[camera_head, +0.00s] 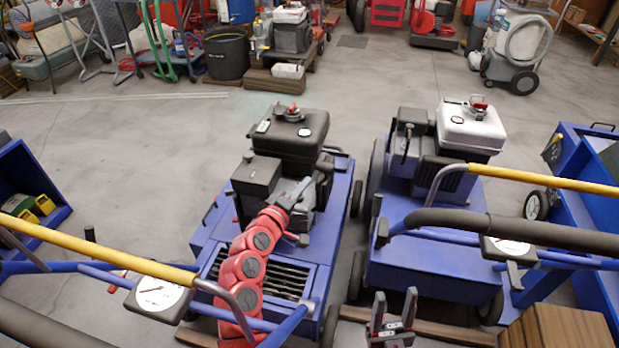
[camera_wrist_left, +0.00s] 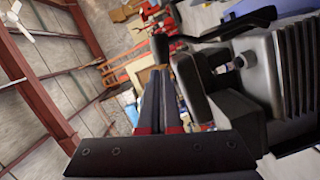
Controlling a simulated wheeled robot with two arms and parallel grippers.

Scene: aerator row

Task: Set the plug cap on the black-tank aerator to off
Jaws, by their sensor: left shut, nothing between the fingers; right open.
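The black-tank aerator (camera_head: 270,230) is blue, with a black tank (camera_head: 292,130) and a dark engine on its deck. My left arm reaches over its grille from the front. My left gripper (camera_head: 303,188) is shut and empty beside the engine, below the tank. In the left wrist view its closed fingers (camera_wrist_left: 165,105) point past a grey finned engine block (camera_wrist_left: 275,70). A black bent lever or lead with a rounded end (camera_wrist_left: 210,32) stands out from that block; I cannot tell whether it is the plug cap. My right gripper (camera_head: 392,318) is open and empty, low between the machines.
A white-tank aerator (camera_head: 420,240) stands close on the right. Yellow-and-black handlebars (camera_head: 110,248) with a white dial (camera_head: 160,297) cross in front. A blue machine (camera_head: 590,160) stands at the far right, and a blue shelf (camera_head: 30,190) at the left.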

